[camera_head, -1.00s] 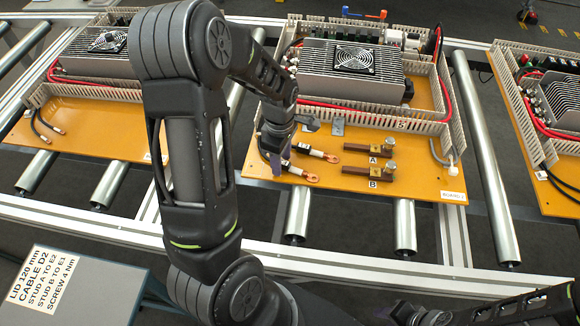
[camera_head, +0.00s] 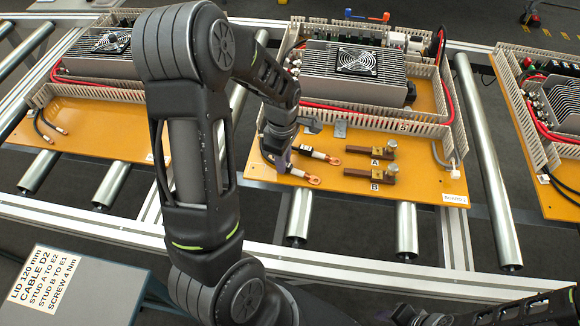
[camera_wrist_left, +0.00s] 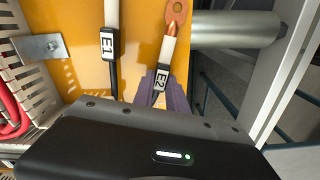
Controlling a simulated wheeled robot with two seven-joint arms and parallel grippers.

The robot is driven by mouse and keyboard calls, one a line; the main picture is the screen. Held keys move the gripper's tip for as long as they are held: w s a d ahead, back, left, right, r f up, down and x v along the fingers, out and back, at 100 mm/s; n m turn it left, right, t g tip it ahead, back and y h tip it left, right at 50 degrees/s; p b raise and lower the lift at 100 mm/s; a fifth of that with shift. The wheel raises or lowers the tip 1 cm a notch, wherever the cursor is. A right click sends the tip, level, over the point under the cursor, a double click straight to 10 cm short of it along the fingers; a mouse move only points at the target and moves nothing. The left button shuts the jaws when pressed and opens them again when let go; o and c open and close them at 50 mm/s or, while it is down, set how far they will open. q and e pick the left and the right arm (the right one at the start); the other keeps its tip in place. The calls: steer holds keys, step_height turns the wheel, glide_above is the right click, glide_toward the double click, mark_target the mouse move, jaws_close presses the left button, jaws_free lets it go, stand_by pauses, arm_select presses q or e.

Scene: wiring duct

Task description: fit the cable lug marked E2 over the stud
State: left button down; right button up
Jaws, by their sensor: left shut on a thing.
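The E2 cable end (camera_wrist_left: 160,80) has a black tag and a white sleeve, ending in a copper lug (camera_wrist_left: 176,14). The lug also shows in the head view (camera_head: 313,180), lying near the front of the orange plate. My left gripper (camera_head: 279,161) is shut on the cable at the E2 tag; its purple fingers show in the wrist view (camera_wrist_left: 163,92). The E1 cable (camera_wrist_left: 109,45) lies beside it, apart. The stud at A (camera_head: 391,143) and the stud at B (camera_head: 391,170) stand on brown bars to the right of the lugs. My right gripper is not visible.
Slotted duct walls (camera_head: 400,127) and a fan unit (camera_head: 355,70) stand behind the studs. A grey bracket (camera_wrist_left: 41,46) lies left of E1. The plate between lugs and bars is clear. A sign (camera_head: 45,290) reads stud A to E2, stud B to E1.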

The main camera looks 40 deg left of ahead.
arm_select(q)
step_height(320, 180, up, 10)
stand_by(0.6)
stand_by(0.6)
steer(key=w+d+n+p, duration=0.1)
steer(key=w+d, duration=0.3)
steer(key=w, duration=0.4)
steer(key=w+d+n+p, duration=0.2)
steer(key=w+d, duration=0.3)
steer(key=w, duration=0.3)
steer(key=shift+d+f, duration=0.15)
steer(key=shift+f, duration=0.1)
stand_by(0.8)
stand_by(0.5)
